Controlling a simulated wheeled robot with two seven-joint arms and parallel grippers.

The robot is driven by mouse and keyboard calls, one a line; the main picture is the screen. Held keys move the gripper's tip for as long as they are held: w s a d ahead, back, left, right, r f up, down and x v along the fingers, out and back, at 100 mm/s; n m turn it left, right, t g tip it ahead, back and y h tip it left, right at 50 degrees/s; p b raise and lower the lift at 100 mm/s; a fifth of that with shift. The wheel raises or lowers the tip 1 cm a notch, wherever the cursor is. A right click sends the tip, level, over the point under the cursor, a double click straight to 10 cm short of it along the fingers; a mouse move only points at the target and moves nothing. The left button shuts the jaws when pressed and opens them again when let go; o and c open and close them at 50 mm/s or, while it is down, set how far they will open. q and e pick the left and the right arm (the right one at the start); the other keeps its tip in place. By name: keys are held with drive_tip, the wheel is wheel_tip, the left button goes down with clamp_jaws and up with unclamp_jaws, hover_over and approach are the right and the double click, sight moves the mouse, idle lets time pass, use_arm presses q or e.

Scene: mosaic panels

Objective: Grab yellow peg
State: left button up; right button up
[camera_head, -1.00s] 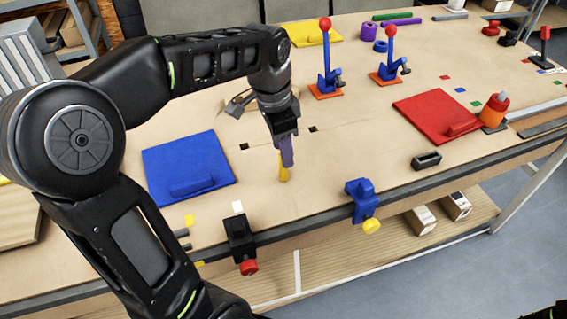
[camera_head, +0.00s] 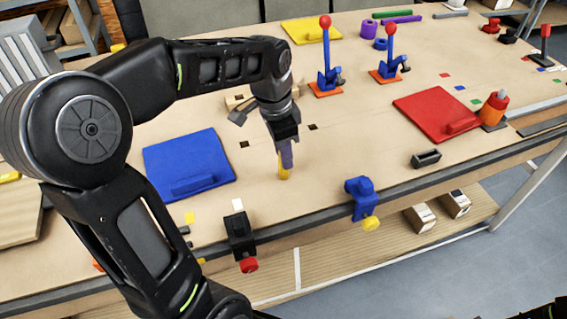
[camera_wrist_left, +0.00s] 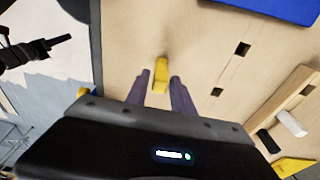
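The yellow peg (camera_head: 283,173) stands on the wooden table below my left gripper (camera_head: 286,164), partly hidden by it in the head view. In the left wrist view the yellow peg (camera_wrist_left: 161,76) lies between the two purple-grey fingertips of my left gripper (camera_wrist_left: 161,78). The fingers are apart, with a visible gap on each side of the peg. My right gripper is not in view.
A blue panel (camera_head: 168,173) lies left of the gripper and a red panel (camera_head: 420,105) lies to the right. A blue clamp (camera_head: 360,206) and a black clamp (camera_head: 237,222) sit on the front edge. A wooden holder (camera_wrist_left: 285,108) shows in the wrist view.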

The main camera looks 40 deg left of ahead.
use_arm(q)
clamp_jaws()
idle(0.4)
wheel_tip(320, 180, up, 10)
drive_tip(key=shift+r+b, duration=0.1)
drive_tip(key=shift+b, duration=0.35)
idle(0.5)
